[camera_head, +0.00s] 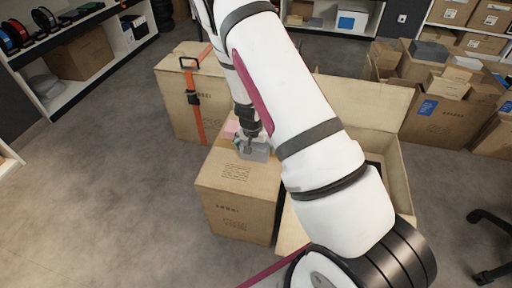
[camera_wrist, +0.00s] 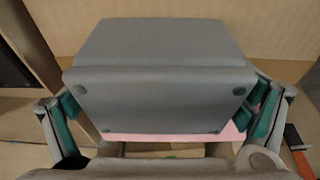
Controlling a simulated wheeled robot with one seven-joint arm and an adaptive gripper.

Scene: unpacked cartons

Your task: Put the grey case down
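A grey case (camera_wrist: 160,95) fills the middle of the wrist view, with small dark round feet on the face towards me. My gripper (camera_wrist: 165,108) has a green-padded finger at each side of it, and both pads appear to press on its sides. In the head view the grey case (camera_head: 256,154) is at my gripper (camera_head: 250,145), over the top of a closed tan carton (camera_head: 222,180). I cannot tell whether the case touches the carton top. My arm hides part of this area.
A pink item (camera_head: 231,128) lies beside the case; its pink edge (camera_wrist: 165,137) also shows in the wrist view. A carton (camera_head: 178,110) with an orange strap (camera_head: 201,125) stands behind. An open carton (camera_head: 400,185) is at right. Grey floor (camera_head: 105,180) is clear at left.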

